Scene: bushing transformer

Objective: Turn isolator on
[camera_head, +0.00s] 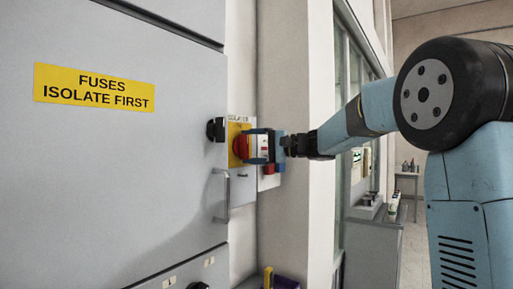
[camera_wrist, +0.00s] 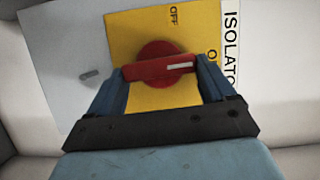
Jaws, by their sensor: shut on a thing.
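The isolator switch has a red rotary handle (camera_head: 240,146) on a yellow plate (camera_head: 232,131), on a grey box beside the large cabinet. In the wrist view the red handle (camera_wrist: 158,67) lies nearly level across the picture, with a white mark at its right end. The word OFF (camera_wrist: 174,15) is printed above it. Another label starting with O (camera_wrist: 211,54) is at the right, partly hidden by a finger. My gripper (camera_wrist: 162,69) is shut on the handle, one blue finger at each end. In the head view my gripper (camera_head: 258,147) reaches it from the right.
The grey cabinet (camera_head: 120,180) with a yellow FUSES ISOLATE FIRST sign (camera_head: 94,87) fills the left. Its black knob (camera_head: 215,130) and metal pull handle (camera_head: 222,195) are close to the isolator. A pale wall column (camera_head: 295,100) stands just behind my gripper.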

